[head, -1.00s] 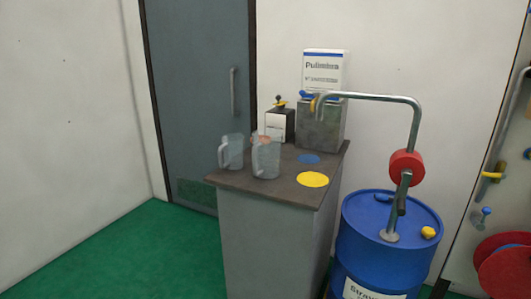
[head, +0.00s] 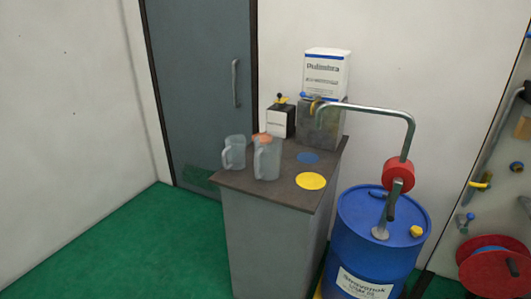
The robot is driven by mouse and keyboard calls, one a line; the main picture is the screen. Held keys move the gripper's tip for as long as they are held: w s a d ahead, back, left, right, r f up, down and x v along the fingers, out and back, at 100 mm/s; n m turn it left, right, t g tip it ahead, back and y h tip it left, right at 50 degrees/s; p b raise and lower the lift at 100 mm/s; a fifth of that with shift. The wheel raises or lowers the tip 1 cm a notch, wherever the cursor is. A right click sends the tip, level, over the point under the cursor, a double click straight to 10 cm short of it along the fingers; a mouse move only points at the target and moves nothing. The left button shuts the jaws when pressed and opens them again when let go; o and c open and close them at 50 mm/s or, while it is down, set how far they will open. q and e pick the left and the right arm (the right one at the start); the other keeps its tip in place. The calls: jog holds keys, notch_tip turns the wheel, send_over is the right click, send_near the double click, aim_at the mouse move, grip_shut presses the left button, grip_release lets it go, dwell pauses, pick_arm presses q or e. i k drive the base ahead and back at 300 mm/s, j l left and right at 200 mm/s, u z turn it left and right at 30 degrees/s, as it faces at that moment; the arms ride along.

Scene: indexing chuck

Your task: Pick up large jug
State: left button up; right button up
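Two translucent grey jugs with side handles stand upright near the left front of a brown-topped cabinet in the head view. The jug on the right (head: 267,159) looks taller and is probably the large one. The jug on the left (head: 234,153) looks shorter and stands a little apart from it. An orange-topped thing (head: 262,137) shows partly behind the taller jug. Neither of my grippers is in view.
The cabinet top (head: 285,185) also bears a blue disc (head: 308,158), a yellow disc (head: 311,181), a small black-and-white box (head: 280,121) and a metal container (head: 320,128). A blue drum (head: 375,240) with a bent pipe stands right of the cabinet. Green floor (head: 130,245) is free at left.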

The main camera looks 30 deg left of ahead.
aim_at(268, 146)
jog(key=i+u, duration=0.2)
jog(key=i, duration=0.35)
jog(key=i+l+u, duration=0.1)
jog(key=i+u, duration=0.15)
jog(key=i, duration=0.3)
